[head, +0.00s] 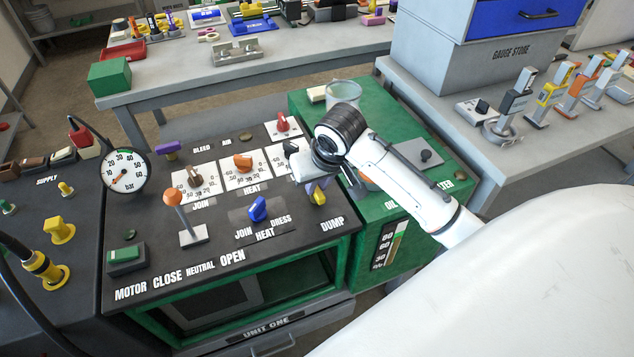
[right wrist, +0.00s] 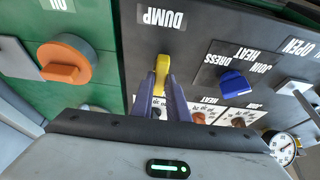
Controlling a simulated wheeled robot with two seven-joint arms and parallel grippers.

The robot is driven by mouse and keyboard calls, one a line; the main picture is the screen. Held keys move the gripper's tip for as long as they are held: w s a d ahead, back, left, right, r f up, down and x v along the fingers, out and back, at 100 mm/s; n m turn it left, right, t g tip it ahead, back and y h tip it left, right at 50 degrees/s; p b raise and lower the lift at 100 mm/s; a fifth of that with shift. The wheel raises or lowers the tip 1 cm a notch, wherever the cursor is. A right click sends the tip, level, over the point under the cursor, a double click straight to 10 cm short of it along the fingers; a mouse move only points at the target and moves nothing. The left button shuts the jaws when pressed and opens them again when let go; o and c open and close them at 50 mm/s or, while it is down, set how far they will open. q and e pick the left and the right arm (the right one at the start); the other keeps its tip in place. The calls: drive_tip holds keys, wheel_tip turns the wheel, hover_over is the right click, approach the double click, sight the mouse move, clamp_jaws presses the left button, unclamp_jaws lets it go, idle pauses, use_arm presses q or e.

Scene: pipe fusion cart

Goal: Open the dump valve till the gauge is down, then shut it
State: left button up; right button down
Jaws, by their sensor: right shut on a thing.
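The dump valve (head: 320,198) has a yellow handle just above the DUMP label on the black panel; it also shows in the right wrist view (right wrist: 162,66). My right gripper (head: 316,186) reaches down over it, and its purple fingers (right wrist: 160,84) are shut on the yellow handle. The fingers and wrist hide part of the valve, so I cannot tell how far it is turned. The round white pressure gauge (head: 125,171), marked in bar, stands at the panel's left; its needle is too small to read surely. My left gripper is not in view.
Close by are the blue dress/heat knob (head: 258,209), the orange heater knob (head: 243,163) and the orange-topped lever (head: 173,198). The green oil unit (head: 290,105) stands to the right with an orange cap (right wrist: 66,62). A workbench (head: 180,85) lies behind.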

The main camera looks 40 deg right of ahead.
drive_tip(key=shift+n, duration=0.3)
drive_tip(key=n, duration=0.1)
drive_tip(key=n+y, duration=0.1)
drive_tip(key=n, duration=0.1)
drive_tip(key=shift+d+n+y, duration=0.25)
drive_tip(key=shift+n+y, duration=0.05)
drive_tip(key=n, duration=0.2)
drive_tip(key=n+y, duration=0.1)
drive_tip(key=n, duration=0.1)
drive_tip(key=shift+d+n+y, duration=0.15)
drive_tip(key=shift+n+y, duration=0.15)
drive_tip(key=n+g+y, duration=0.1)
drive_tip(key=n, duration=0.3)
drive_tip(key=shift+w+r, duration=0.1)
drive_tip(key=shift+w, duration=0.1)
drive_tip(key=shift+w+d+n+g+y, duration=0.1)
drive_tip(key=shift+n+g+y, duration=0.3)
drive_tip(key=shift+n, duration=0.85)
drive_tip(key=shift+n+g+y, duration=0.2)
drive_tip(key=shift+n+g, duration=0.4)
drive_tip(key=shift+n, duration=0.65)
drive_tip(key=c, duration=1.7)
unclamp_jaws()
